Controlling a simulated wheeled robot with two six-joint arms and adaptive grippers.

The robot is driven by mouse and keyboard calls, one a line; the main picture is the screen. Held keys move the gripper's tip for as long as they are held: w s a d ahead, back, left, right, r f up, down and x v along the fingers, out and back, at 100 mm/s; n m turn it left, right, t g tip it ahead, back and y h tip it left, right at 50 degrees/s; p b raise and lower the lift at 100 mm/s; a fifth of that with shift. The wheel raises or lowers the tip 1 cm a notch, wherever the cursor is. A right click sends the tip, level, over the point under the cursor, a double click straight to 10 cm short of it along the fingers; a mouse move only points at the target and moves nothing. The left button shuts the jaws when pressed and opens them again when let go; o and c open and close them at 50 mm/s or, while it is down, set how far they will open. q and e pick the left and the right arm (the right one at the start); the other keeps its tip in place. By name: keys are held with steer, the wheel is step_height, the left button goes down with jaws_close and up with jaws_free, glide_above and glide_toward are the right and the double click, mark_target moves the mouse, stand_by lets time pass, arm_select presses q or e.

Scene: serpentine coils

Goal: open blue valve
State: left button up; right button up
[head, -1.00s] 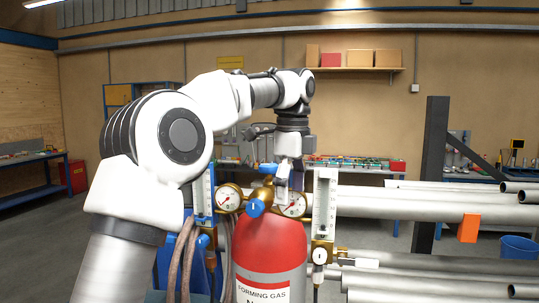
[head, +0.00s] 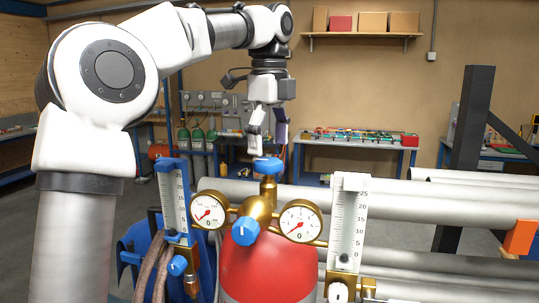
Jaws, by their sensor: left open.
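A red gas cylinder (head: 268,271) stands in front of me with a brass regulator (head: 259,208) on top. A blue knob (head: 267,165) sits on the regulator's upper stem, and a second blue knob (head: 245,231) faces me on its front. I cannot tell which of them the task calls the blue valve. My left gripper (head: 266,140) points down, open and empty, with one pale fingertip close above the upper knob. Whether it touches the knob is unclear. My right gripper is not in view.
Two round gauges, the left (head: 210,211) and the right (head: 300,221), flank the regulator. A left flowmeter (head: 175,196) and a right flowmeter (head: 348,222) stand outside them. Long grey pipes (head: 430,206) run behind to the right. A workbench (head: 352,142) is farther back.

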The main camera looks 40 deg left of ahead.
mark_target(269, 161)
arm_select(q)
steer(key=f, duration=0.2)
steer(key=w+a+f, duration=0.1)
steer(key=shift+a+f, duration=0.1)
steer(key=shift+f, duration=0.25)
steer(key=shift+w+a+f, duration=0.15)
steer(key=shift+w, duration=0.1)
steer(key=shift+s+d+r, duration=0.3)
steer(key=shift+s+d, duration=0.1)
steer(key=shift+d, duration=0.05)
steer(key=c, duration=0.9)
steer(key=shift+w+a+f, duration=0.1)
steer(key=shift+c, duration=1.3)
